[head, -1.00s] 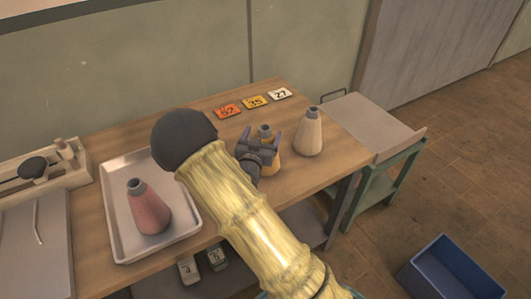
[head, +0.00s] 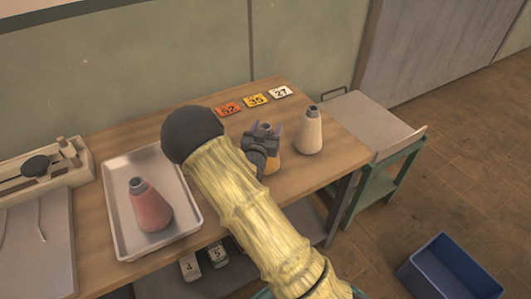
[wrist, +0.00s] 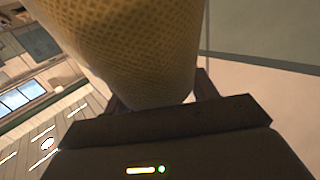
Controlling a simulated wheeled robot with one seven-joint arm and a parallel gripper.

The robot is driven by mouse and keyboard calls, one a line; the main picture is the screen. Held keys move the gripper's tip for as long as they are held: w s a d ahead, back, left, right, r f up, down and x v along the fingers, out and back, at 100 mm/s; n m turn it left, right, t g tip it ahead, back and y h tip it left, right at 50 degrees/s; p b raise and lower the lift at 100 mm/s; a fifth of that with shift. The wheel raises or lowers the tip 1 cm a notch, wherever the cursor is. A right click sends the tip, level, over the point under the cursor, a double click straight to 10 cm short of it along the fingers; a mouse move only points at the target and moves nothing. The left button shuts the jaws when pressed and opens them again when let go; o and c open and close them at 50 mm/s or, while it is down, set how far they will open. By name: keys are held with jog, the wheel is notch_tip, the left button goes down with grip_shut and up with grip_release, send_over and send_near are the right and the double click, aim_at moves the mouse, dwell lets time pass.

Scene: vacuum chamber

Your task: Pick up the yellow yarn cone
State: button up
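The yellow yarn cone (head: 272,163) stands upright on the wooden table, partly hidden behind my gripper. Its grey top shows between the fingers in the head view. My gripper (head: 266,129) is at the cone's upper part, with its two fingers spread on either side. They look wider apart than the cone's top, so the gripper appears open around it. In the wrist view the yellow cone (wrist: 130,45) fills the upper middle, very close, between the fingers (wrist: 160,98). Finger contact is hard to make out.
A cream cone (head: 309,133) stands close to the right. A pink cone (head: 151,208) stands in a metal tray (head: 117,215) at left. Number cards (head: 255,100) lie behind. A side cart (head: 375,125) adjoins the table's right end; a blue bin (head: 450,268) is on the floor.

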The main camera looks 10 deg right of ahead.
jog(key=c, duration=0.6)
jog(key=shift+c, duration=0.2)
notch_tip(320, 180, up, 10)
jog(key=shift+r+b, duration=0.1)
jog(key=shift+b, duration=0.3)
